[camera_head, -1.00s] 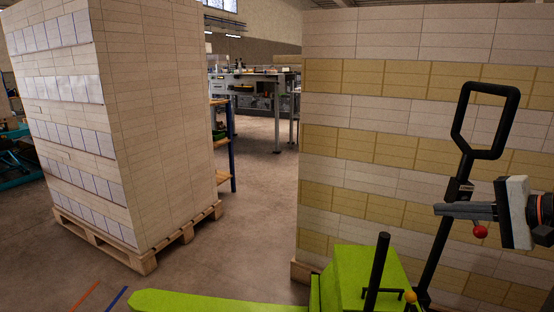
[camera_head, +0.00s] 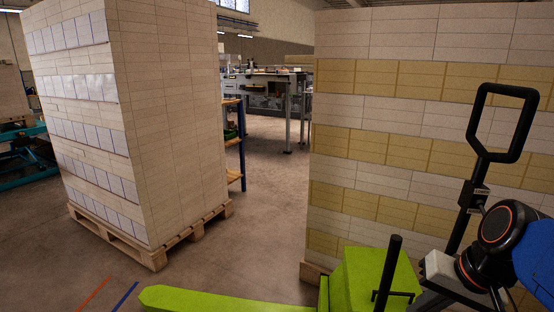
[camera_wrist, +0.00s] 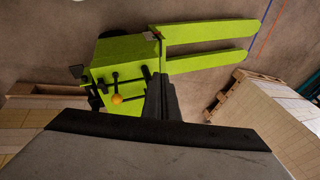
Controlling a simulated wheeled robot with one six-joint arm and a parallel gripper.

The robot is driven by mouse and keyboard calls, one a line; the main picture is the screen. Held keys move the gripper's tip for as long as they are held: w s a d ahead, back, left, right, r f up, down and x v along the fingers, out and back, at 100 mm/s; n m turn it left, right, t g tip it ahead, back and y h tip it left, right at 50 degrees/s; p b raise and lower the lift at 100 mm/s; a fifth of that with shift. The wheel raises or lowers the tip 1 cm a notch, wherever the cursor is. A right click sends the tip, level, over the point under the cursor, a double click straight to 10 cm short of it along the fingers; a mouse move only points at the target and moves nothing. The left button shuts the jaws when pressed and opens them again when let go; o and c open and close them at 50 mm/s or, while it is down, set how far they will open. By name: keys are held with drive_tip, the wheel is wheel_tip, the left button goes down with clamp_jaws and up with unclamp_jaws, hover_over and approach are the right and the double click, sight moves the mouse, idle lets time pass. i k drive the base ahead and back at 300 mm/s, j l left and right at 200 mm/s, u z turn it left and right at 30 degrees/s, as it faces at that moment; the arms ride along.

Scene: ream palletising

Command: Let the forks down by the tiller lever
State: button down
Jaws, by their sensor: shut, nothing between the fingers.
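The lime-green pallet truck (camera_head: 375,280) stands at the bottom right of the head view, with a fork (camera_head: 205,303) reaching left. Its black tiller (camera_head: 467,215) rises to a loop handle (camera_head: 503,122), with a small block below the loop. In the wrist view the truck body (camera_wrist: 118,62) has black rods and an orange ball knob (camera_wrist: 117,99); both forks (camera_wrist: 215,32) extend right, near the floor. My gripper (camera_wrist: 162,90) is shut and empty, its dark fingers over the truck's edge, right of the knob. In the head view its fingertips are cut off or unclear.
A tall paper stack (camera_head: 165,125) on a wooden pallet (camera_head: 155,256) stands left. Another large stack (camera_head: 400,130) stands close behind the truck. Open floor (camera_head: 250,240) lies between them, with a shelf and tables beyond. Orange and blue floor lines run near the fork.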

sight(480, 203)
drive_tip(key=z, duration=0.9)
drive_tip(key=u, duration=1.75)
drive_tip(key=z, duration=1.75)
